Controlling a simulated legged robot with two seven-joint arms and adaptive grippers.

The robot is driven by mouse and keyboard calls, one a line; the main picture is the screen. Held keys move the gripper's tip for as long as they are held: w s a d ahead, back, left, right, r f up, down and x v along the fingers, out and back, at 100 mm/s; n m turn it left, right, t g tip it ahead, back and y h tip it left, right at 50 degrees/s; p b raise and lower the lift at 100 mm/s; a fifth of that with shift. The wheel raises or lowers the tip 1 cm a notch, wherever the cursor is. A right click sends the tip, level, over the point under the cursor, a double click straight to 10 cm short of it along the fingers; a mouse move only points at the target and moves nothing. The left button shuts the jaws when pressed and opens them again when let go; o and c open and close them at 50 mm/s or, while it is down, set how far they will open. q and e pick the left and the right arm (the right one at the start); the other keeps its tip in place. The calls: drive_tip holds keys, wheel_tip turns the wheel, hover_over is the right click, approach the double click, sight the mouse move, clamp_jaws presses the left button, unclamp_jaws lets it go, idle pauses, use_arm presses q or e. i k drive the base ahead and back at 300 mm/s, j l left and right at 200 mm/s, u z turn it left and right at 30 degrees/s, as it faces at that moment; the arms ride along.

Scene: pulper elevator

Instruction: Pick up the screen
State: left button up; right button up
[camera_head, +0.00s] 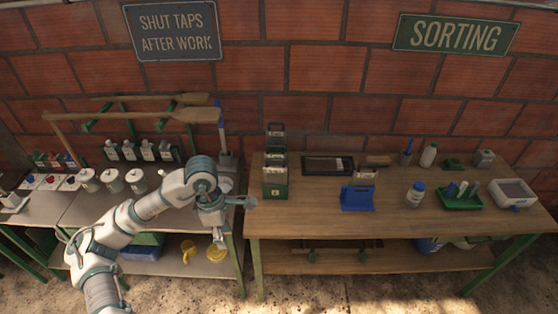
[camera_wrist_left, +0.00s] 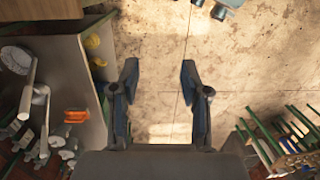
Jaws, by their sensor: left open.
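My left gripper (camera_head: 245,202) is open and empty. It hangs over the gap between the left bench and the sorting table, near the table's left end. In the left wrist view its two fingers (camera_wrist_left: 158,78) are spread apart with only floor beyond them. Screen-like pieces show on the sorting table: framed plates in a green rack (camera_head: 276,188), a dark framed flat panel (camera_head: 328,165) lying near the wall, and a pale plate in a blue stand (camera_head: 358,198). I cannot tell for certain which is the screen. My right gripper is not in view.
The sorting table (camera_head: 310,222) has a clear front strip. The left bench holds several white pots (camera_head: 112,181). Yellow items (camera_head: 215,254) lie on its lower shelf.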

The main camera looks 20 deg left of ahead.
sight(284, 155)
drive_tip(key=i, duration=1.7)
